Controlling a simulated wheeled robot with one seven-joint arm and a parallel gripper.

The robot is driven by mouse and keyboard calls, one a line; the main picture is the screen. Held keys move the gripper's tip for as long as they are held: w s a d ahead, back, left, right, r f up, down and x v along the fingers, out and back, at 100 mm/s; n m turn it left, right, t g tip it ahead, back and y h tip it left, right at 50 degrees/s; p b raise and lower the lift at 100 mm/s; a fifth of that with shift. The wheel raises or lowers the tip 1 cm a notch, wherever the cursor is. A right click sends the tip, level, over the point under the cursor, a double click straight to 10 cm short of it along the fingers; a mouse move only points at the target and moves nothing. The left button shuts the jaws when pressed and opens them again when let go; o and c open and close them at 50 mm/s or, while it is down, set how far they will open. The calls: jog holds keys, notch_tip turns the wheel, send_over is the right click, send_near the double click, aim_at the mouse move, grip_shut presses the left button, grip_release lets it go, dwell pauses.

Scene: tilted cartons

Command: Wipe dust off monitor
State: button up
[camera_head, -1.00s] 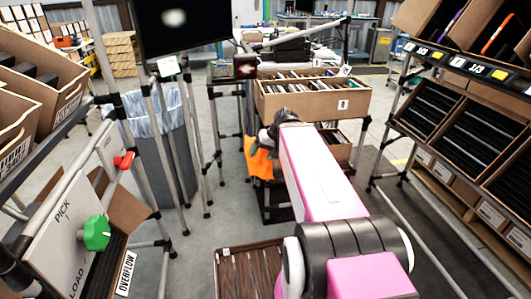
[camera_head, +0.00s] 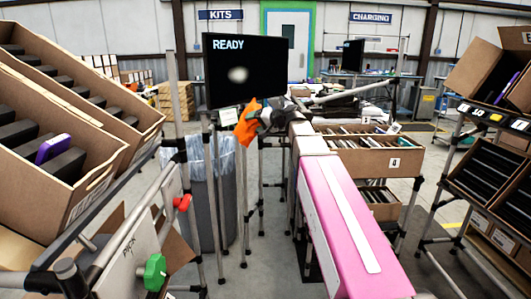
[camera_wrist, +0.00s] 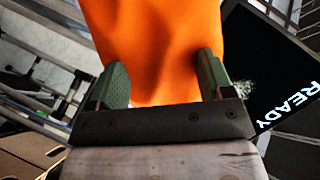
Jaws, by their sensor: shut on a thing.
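The monitor (camera_head: 262,62) stands upright in the middle of the head view. Its black screen reads READY and bears a pale dust patch (camera_head: 238,75) near its lower left. My gripper (camera_head: 262,118) is shut on an orange cloth (camera_head: 248,122), which hangs just in front of the monitor's lower edge. I cannot tell whether the cloth touches it. In the wrist view the cloth (camera_wrist: 155,45) fills the space between the green fingers (camera_wrist: 162,85). The monitor (camera_wrist: 280,75) shows there on the right, with part of the dust beside the right finger.
A bin with a clear liner (camera_head: 212,185) stands below the monitor. A carton of flat items (camera_head: 372,160) stands right of my arm. Racks of tilted cartons flank both sides, the left one (camera_head: 70,100) close. Bare floor shows between.

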aim_at(248, 74)
jog(key=w+a+r+t+y, duration=0.1)
jog(key=w+a+r, duration=0.1)
jog(key=r, duration=0.7)
jog(key=w+a+r+t, duration=0.1)
jog(key=w+r, duration=0.1)
jog(key=r, duration=0.7)
jog(key=shift+m, duration=0.3)
jog(key=shift+w+d+r+x, duration=0.1)
jog(key=shift+x, duration=0.95)
jog(key=shift+w+d+r+x, duration=0.1)
jog(key=shift+w+r+x, duration=0.05)
jog(key=shift+x, duration=0.85)
jog(key=shift+w+d+r+x, duration=0.1)
jog(key=shift+x, duration=0.95)
jog(key=shift+x, duration=1.1)
jog(key=shift+w+d+r, duration=0.1)
jog(key=shift+w+d, duration=0.1)
jog(key=shift+w+d, duration=4.05)
jog(key=shift+d, duration=0.2)
jog(key=shift+a, duration=0.1)
